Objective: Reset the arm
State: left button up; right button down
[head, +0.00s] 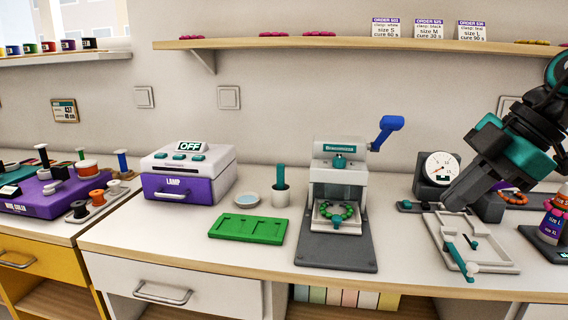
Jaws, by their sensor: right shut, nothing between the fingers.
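My right arm comes in from the right edge, and its dark gripper (452,200) points down and to the left. The gripper is shut and empty. It is in front of the dial gauge (441,167) in the picture, above the far end of a white tray-like fixture (455,253) with a teal lever. I cannot tell whether the fingertips touch anything. My left gripper is not in view.
A press (338,185) with a blue handle and a green beaded ring (354,212) stands left of the gripper. Farther left are a green board (248,230) and a purple lamp box (187,185). A shelf (350,43) runs above.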

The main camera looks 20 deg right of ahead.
jog(key=w+a+f+m+t+y, duration=0.1)
jog(key=w+a+f+t+y, duration=0.3)
jog(key=a+f, duration=0.4)
jog(key=w+a+f+m+t+y, duration=0.2)
jog(key=w+a+f+t+y, duration=0.2)
jog(key=a+f, duration=0.4)
jog(key=s+a+f+m+h, duration=0.2)
jog(key=s+f+m+h, duration=0.15)
jog(key=f, duration=0.45)
jog(key=s+a+f+m+g+h, duration=0.1)
jog(key=s+a+f+m+h, duration=0.2)
jog(key=f, duration=0.4)
jog(key=s+a+f+m+h, duration=0.1)
jog(key=s+f+m+h, duration=0.2)
jog(key=s+f, duration=0.35)
pick_arm(q)
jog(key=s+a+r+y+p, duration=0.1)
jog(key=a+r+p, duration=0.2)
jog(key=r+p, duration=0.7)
jog(key=p, duration=0.4)
pick_arm(e)
notch_tip(320, 180, up, 8)
jog(key=d+h, duration=0.1)
jog(key=d, duration=0.1)
jog(key=shift+d+g, duration=0.2)
jog(key=shift+g, duration=0.1)
jog(key=shift+f, duration=0.15)
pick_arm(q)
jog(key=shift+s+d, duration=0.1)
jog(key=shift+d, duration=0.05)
